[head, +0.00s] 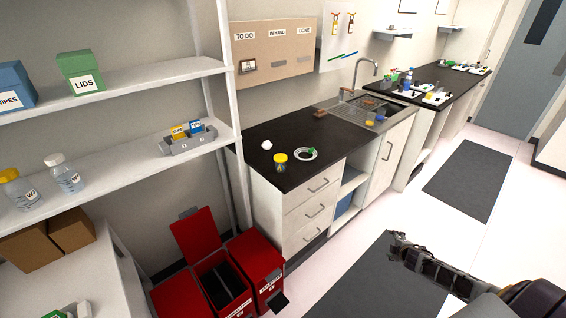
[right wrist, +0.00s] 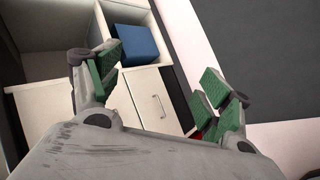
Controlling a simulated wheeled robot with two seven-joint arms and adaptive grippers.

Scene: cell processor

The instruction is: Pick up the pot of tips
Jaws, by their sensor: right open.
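A small clear pot with a yellow lid (head: 280,162), which looks like the pot of tips, stands upright near the front left of the dark counter (head: 330,131). Its contents are too small to make out. My right gripper (head: 398,246) is over the floor, to the right of and well apart from the counter. In the right wrist view its green-padded fingers (right wrist: 160,88) are spread with nothing between them. The pot does not show in that view. My left gripper is not in view.
A white dish with a green item (head: 305,154) sits just right of the pot, and a white ball (head: 267,145) lies behind it. Red bins (head: 258,262) stand below the counter's left end. The wrist view shows a blue box (right wrist: 138,44) in the open shelf.

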